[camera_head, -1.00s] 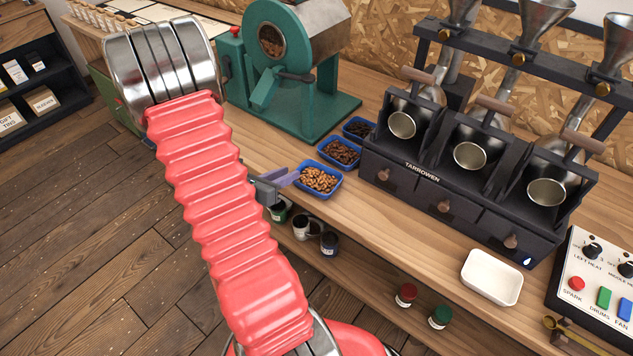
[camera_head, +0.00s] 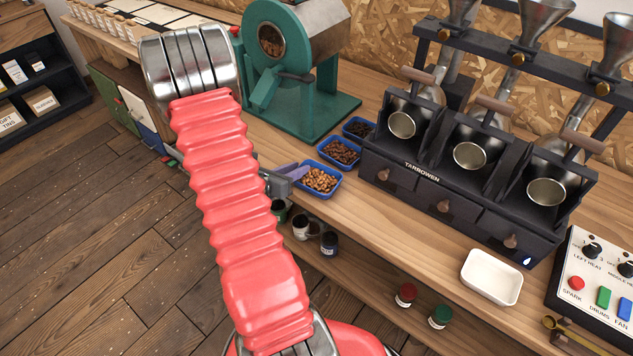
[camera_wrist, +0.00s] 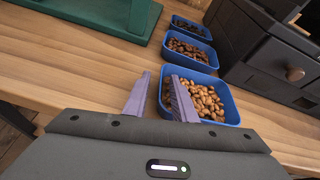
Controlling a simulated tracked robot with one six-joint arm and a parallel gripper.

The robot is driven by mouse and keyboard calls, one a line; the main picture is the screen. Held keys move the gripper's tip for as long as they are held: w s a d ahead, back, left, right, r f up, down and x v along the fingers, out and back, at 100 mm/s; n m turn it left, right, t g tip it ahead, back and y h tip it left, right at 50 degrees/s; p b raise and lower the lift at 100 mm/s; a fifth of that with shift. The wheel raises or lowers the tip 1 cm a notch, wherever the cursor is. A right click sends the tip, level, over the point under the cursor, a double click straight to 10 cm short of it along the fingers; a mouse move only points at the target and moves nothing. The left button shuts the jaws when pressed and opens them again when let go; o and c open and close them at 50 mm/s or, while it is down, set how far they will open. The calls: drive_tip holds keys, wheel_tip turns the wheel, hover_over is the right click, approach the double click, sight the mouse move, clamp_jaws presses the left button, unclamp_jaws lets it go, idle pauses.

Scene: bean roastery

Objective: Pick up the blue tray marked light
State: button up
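Three blue trays of beans stand in a row on the wooden counter. The nearest tray (camera_head: 320,195) holds the lightest, tan beans; it also shows in the wrist view (camera_wrist: 232,105). No "light" marking is readable on it. I cannot tell whether either finger touches the wall.
The middle tray (camera_head: 339,152) and far tray (camera_head: 358,128) hold darker beans. A green roaster (camera_head: 300,75) stands behind left, a dark three-drum roaster (camera_head: 440,175) to the right. An empty white dish (camera_head: 492,277) lies on clear counter. Cups and jars stand on the lower shelf (camera_head: 370,285).

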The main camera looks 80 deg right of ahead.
idle(0.4)
clamp_jaws()
idle(0.4)
